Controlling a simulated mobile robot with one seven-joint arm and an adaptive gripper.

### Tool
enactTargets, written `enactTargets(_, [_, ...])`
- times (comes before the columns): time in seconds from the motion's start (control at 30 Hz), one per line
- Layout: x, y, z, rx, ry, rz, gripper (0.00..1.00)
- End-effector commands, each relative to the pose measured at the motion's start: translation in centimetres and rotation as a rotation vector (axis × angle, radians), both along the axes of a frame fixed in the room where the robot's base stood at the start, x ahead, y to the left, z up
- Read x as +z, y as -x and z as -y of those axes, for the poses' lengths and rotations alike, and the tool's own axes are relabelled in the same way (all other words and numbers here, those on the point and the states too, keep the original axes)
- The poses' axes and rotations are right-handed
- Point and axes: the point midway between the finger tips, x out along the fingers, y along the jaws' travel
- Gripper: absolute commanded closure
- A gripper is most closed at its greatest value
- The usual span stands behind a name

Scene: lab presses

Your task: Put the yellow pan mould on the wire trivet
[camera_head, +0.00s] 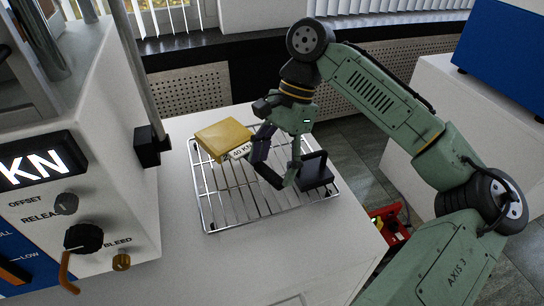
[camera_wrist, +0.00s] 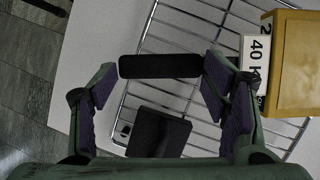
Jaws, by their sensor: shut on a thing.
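The yellow mould (camera_head: 222,135) is a block with a white 40 KN label. It is over the back-left corner of the wire trivet (camera_head: 236,215); contact with the wires is unclear. In the wrist view the yellow mould (camera_wrist: 292,65) is at the right, beside my right finger. My gripper (camera_head: 278,172) is low over the trivet's middle. In the wrist view a black bar (camera_wrist: 160,66) spans between the fingers of my gripper (camera_wrist: 160,85), which is shut on it. I cannot tell whether the bar joins the mould.
A black square piece (camera_head: 315,180) is at the trivet's right side. The press (camera_head: 120,190) stands at the left with knobs and a display. The white worktop (camera_head: 270,260) is clear in front. A red thing (camera_head: 388,225) is low at the right.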

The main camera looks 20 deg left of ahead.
Motion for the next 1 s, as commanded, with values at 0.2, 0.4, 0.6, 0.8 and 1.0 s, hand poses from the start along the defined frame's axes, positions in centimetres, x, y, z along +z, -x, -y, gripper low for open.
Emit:
enactTargets(0.2, [0.2, 0.0, 0.0, -0.003, -0.004, 0.002, 0.65])
enactTargets(0.4, [-0.1, 0.2, -0.1, -0.026, -0.019, 0.008, 0.65])
enactTargets(0.6, [-2.1, 0.2, -0.1, -0.026, -0.019, 0.007, 0.65])
enactTargets(0.8, [-3.9, 0.2, -0.1, -0.026, -0.019, 0.008, 0.65])
enactTargets(1.0, [-4.7, 0.2, -0.1, -0.026, -0.019, 0.009, 0.65])
